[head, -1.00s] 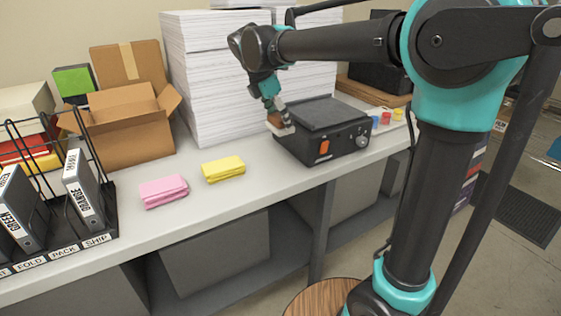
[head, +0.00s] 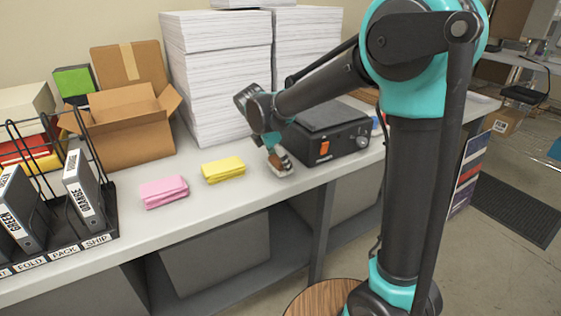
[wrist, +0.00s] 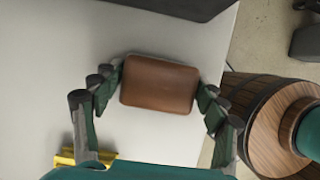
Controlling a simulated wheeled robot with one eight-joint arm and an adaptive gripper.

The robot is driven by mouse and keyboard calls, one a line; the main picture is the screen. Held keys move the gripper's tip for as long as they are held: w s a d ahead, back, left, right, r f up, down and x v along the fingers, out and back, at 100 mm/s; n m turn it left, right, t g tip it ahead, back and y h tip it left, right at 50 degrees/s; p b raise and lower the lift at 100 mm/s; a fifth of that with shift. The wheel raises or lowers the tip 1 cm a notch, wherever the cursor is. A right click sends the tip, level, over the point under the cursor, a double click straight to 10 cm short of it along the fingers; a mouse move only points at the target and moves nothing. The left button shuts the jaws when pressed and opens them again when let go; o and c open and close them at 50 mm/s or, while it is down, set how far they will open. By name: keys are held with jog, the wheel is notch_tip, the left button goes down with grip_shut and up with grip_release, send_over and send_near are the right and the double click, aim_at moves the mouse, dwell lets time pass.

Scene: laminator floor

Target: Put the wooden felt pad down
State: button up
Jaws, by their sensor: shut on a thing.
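The wooden felt pad is a brown block with rounded corners (wrist: 160,84), and in the wrist view it sits between the two fingers. My gripper (wrist: 161,88) is shut on it, with a finger against each short side. In the head view my gripper (head: 281,162) points down near the front edge of the bench, left of the black machine. The pad (head: 277,160) shows there as a small brown patch with a pale underside. It is at or just above the bench top; I cannot tell if it touches.
The black laminator (head: 330,135) stands just right of my gripper. A yellow cloth (head: 223,170) and a pink cloth (head: 163,191) lie to the left on the grey bench (head: 215,205). Paper stacks (head: 215,75) rise behind. A wooden barrel (wrist: 250,105) stands beyond the bench edge.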

jog(key=o, duration=1.2)
jog(key=shift+f, duration=0.1)
jog(key=v, duration=1.2)
jog(key=shift+w, duration=0.1)
